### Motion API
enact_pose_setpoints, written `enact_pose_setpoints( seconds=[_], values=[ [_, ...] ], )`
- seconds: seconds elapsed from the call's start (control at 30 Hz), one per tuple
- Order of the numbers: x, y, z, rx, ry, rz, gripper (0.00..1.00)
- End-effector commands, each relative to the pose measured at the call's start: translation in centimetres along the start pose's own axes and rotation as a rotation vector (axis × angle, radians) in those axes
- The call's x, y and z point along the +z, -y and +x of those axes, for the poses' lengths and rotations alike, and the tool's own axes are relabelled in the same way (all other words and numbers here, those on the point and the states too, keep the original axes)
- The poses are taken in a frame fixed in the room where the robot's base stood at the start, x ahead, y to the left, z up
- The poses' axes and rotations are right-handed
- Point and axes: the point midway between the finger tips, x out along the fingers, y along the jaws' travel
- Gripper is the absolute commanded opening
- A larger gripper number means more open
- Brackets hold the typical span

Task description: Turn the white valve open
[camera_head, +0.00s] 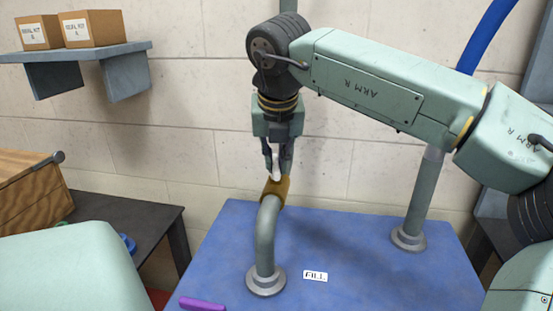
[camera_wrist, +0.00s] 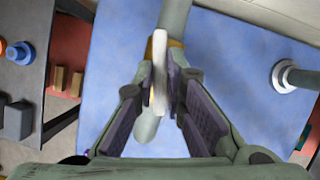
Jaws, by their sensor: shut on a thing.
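The white valve (camera_head: 276,168) is a white lever handle on a brass-coloured body (camera_head: 275,189) at the top of a bent grey-green pipe (camera_head: 265,235). In the wrist view the white handle (camera_wrist: 160,72) stands between my finger pads, running roughly along the line of the pipe. My gripper (camera_head: 277,160) comes down on it from above and is shut on the handle. In the wrist view the gripper (camera_wrist: 159,92) shows a finger on each side of it. The lower part of the handle and some of the brass body are hidden by the fingers and the handle.
The pipe rises from a blue table (camera_head: 360,270) with a FILL label (camera_head: 315,276). Another upright pipe (camera_head: 420,205) stands at the right. A purple object (camera_head: 202,304) lies at the front edge. A dark bench (camera_head: 110,217) with a wooden box (camera_head: 30,190) is at the left.

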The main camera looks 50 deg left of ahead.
Motion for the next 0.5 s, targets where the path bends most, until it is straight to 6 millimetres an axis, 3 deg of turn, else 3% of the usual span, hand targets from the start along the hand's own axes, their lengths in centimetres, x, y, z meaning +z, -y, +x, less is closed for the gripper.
enact_pose_setpoints(
  seconds=[0.5],
  values=[
    [-0.1, -0.16, 0.07, -0.094, -0.005, 0.224, 0.0]
  ],
)
